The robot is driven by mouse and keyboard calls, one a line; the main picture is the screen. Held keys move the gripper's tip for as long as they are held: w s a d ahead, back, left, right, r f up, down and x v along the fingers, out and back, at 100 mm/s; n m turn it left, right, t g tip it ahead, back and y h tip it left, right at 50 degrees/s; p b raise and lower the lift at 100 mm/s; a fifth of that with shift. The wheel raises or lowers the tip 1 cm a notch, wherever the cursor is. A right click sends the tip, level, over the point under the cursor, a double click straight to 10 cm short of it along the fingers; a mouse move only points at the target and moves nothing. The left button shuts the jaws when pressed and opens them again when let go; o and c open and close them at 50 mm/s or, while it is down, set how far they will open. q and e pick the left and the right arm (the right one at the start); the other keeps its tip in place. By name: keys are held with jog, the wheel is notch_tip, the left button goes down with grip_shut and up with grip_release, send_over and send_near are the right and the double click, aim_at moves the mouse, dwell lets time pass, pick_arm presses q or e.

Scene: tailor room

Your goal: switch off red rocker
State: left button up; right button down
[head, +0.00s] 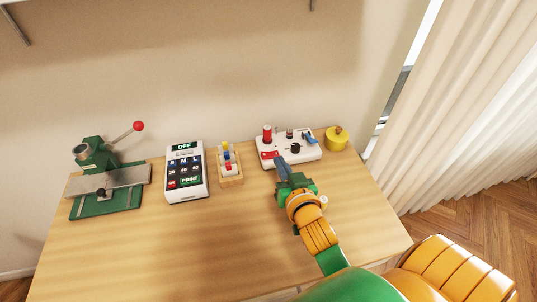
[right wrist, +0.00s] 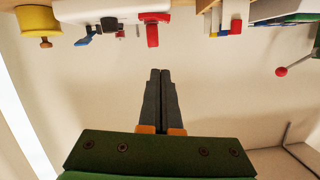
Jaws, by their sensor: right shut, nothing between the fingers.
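The red rocker (head: 268,155) is on the front left of a white control box (head: 306,153) at the back of the table. Its on or off position is too small to tell. My right gripper (head: 281,160) is shut and empty, with its dark fingertips just right of the rocker in the head view. In the right wrist view the shut fingers (right wrist: 160,72) point toward the box (right wrist: 105,12), which shows upside down. A gap shows there between the fingertips and the red rocker (right wrist: 155,16). My left gripper is not in view.
The box also carries a red cylinder (head: 267,133), a black knob (head: 295,148) and a blue lever (head: 310,138). A yellow pot (head: 337,139) stands right of it. A block rack (head: 231,181), a keypad device (head: 186,190) and a green press (head: 105,204) stand left. The front table is clear.

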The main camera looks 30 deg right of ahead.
send_over(268, 163)
jog(key=f, duration=0.2)
jog(key=shift+d+f, duration=0.35)
jog(key=shift+d, duration=0.05)
jog(key=f, duration=0.2)
jog(key=b, duration=0.1)
jog(key=shift+a+f, duration=0.25)
jog(key=shift+f, duration=0.15)
jog(key=shift+a+f, duration=0.1)
jog(key=shift+f, duration=0.3)
